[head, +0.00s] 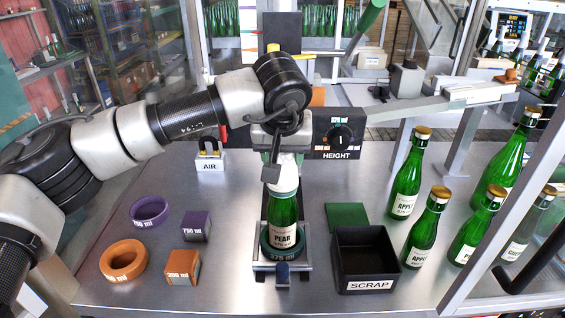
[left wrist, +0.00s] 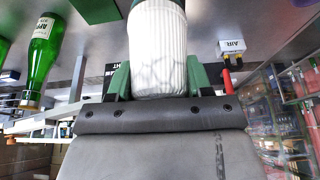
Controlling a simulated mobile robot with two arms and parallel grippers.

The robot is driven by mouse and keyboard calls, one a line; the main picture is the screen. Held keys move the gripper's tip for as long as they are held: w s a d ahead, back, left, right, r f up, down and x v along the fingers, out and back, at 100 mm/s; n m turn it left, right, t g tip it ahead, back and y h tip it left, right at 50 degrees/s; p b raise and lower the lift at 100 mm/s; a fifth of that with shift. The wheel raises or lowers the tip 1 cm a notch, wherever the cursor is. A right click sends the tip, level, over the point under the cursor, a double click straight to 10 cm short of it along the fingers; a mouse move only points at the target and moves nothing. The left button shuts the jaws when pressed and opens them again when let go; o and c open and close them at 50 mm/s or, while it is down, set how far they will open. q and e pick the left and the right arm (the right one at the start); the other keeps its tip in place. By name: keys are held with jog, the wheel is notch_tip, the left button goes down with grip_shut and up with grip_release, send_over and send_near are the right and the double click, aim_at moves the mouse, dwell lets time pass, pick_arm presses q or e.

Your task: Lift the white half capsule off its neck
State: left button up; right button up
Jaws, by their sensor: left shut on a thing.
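A green PEAR bottle (head: 284,222) stands upright at the bench's middle. The white half capsule (head: 285,178) is around the top of its neck; in the left wrist view the capsule (left wrist: 159,48) looks pleated and wrinkled. My left gripper (head: 280,160) comes in from the left at the neck's top. In the left wrist view its green fingers (left wrist: 158,80) are on both sides of the capsule, shut on it. The capsule's upper end is partly hidden by the gripper. My right gripper is not in view.
The bottle stands in a 375 ml ring (head: 268,246) on a holder. The HEIGHT control box (head: 340,133) is close behind. A black SCRAP bin (head: 366,258) stands right. Several gold-topped bottles (head: 408,178) stand farther right. Purple (head: 150,211) and orange (head: 123,261) rings lie left.

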pick_arm(q)
jog(key=shift+r, duration=0.15)
jog(key=shift+r, duration=0.25)
notch_tip(320, 180, up, 14)
jog(key=b, duration=0.2)
jog(key=shift+f, duration=0.25)
dwell(0.6)
